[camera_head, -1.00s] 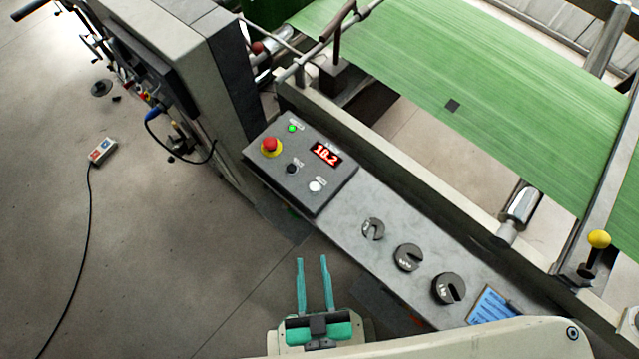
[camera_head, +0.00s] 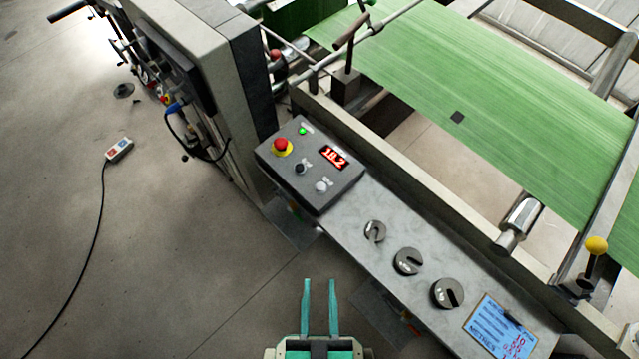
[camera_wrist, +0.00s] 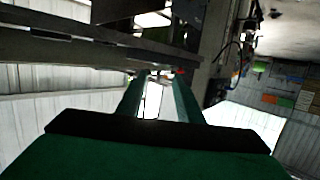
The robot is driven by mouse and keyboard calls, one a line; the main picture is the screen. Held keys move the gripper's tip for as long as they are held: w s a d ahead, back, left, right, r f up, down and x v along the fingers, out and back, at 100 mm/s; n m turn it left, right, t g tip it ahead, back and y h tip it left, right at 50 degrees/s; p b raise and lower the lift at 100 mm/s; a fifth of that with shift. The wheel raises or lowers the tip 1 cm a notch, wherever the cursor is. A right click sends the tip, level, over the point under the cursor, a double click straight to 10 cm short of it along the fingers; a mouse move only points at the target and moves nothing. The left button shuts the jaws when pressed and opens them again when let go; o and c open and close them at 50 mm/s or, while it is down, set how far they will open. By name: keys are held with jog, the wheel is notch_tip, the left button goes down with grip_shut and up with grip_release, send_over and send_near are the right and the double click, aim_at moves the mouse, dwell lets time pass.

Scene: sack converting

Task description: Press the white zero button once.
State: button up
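The white zero button (camera_head: 321,186) sits at the lower right of a dark control box (camera_head: 312,165). The box also carries a red emergency stop, a black knob, a green lamp and a red display that seems to read 18.2. My gripper (camera_head: 319,283) has two teal fingers, apart and parallel with nothing between them. It is below the box in the head view, clear of the button. The wrist view shows the two fingers (camera_wrist: 158,80) apart too; I cannot make out the button there.
Several dark slotted weights (camera_head: 408,261) and a blue card (camera_head: 500,328) lie on the grey ledge right of the box. A frame with a green web (camera_head: 500,100) stands behind. Open floor lies left, with a corded pendant (camera_head: 119,149).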

grip_shut()
dwell(1.5)
